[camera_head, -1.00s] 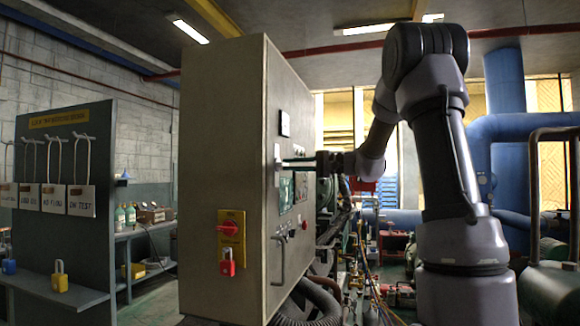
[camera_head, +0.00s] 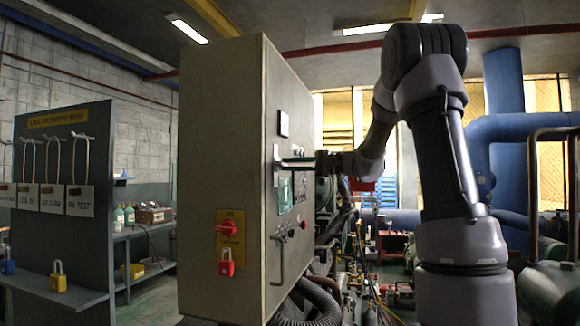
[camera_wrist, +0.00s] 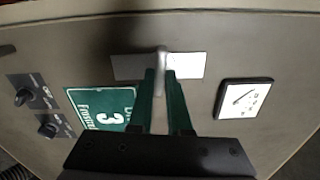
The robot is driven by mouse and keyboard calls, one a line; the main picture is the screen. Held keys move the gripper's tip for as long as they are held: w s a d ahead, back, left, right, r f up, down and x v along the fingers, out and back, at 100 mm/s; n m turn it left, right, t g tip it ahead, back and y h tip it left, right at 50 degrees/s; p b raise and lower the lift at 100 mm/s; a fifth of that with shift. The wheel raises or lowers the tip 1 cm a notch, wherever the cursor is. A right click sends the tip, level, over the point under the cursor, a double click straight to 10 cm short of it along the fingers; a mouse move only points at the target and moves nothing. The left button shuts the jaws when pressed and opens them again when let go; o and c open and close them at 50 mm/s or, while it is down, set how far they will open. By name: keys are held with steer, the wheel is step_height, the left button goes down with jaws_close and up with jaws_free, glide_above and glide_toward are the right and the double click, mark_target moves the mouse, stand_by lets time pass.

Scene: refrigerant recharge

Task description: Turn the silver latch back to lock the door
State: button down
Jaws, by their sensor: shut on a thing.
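The silver latch (camera_wrist: 161,60) sits on a pale plate (camera_wrist: 188,66) on the cabinet door in the wrist view. My gripper (camera_wrist: 162,82) has its two green fingers on either side of the latch, shut on it. In the head view my gripper (camera_head: 286,162) reaches the front of the tall grey cabinet (camera_head: 222,130) from the right, at the pale latch plate (camera_head: 276,160). The door (camera_wrist: 200,100) looks flush with the cabinet. The latch is largely hidden by the fingers in the head view.
A green label (camera_wrist: 103,108), two black knobs (camera_wrist: 24,97) and a dial gauge (camera_wrist: 243,98) are close around the fingers. A door handle (camera_head: 278,262) is lower down. A red padlock (camera_head: 227,264) hangs on the cabinet side. Pipes and hoses crowd the right.

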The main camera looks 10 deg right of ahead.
steer(key=m, duration=0.3)
steer(key=shift+a+f, duration=0.1)
steer(key=shift+m, duration=0.8)
steer(key=m, duration=0.3)
steer(key=m, duration=0.4)
steer(key=shift+m, duration=0.3)
